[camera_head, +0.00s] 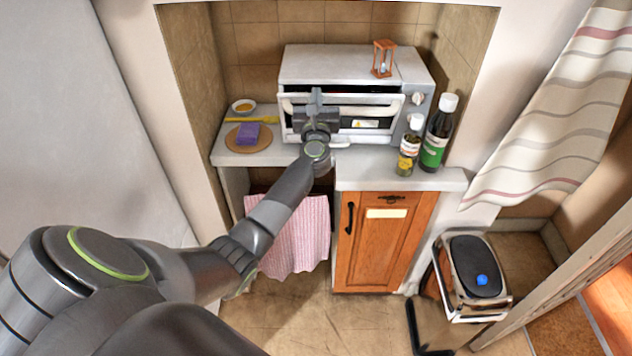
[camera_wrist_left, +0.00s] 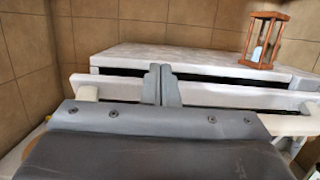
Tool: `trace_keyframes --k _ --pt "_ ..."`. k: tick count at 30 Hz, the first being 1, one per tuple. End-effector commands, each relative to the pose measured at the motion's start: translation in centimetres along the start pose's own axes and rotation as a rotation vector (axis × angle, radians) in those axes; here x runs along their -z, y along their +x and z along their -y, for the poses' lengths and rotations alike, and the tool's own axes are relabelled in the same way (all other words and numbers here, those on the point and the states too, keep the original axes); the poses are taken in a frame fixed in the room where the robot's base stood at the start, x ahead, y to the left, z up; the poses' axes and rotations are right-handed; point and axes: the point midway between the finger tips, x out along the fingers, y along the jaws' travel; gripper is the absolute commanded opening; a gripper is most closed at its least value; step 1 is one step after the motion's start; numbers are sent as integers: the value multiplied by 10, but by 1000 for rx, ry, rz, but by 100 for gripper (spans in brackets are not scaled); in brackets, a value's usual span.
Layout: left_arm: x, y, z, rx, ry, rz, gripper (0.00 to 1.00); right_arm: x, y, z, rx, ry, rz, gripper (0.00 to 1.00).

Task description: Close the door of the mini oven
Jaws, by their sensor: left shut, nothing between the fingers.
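The white mini oven (camera_head: 340,65) stands on the counter in the tiled niche. Its door (camera_head: 374,112) is tilted a little open, with a dark gap along its top edge. The door's handle bar (camera_head: 385,99) runs across the upper front. My left gripper (camera_head: 315,97) is shut and empty in front of the door at the handle's height. It covers part of the door and handle. My right gripper is not in view.
A wooden hourglass (camera_head: 383,59) stands on the oven. A purple sponge (camera_head: 247,134) on a round board and a small bowl (camera_head: 243,106) are at the left.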

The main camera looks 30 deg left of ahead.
Motion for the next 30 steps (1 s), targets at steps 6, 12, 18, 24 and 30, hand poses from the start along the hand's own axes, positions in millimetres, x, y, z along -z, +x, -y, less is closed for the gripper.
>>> trace_keyframes --k 6,12,18,24,30 --pt "-2 27 0 0 1 0 0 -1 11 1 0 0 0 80" --pt "-2 42 0 0 0 0 0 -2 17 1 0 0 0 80" --pt "-3 47 0 0 -1 -1 0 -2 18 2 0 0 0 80" --pt "-3 49 0 1 0 -1 0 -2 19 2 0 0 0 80" --pt "-3 49 0 1 0 -1 0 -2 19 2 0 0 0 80"
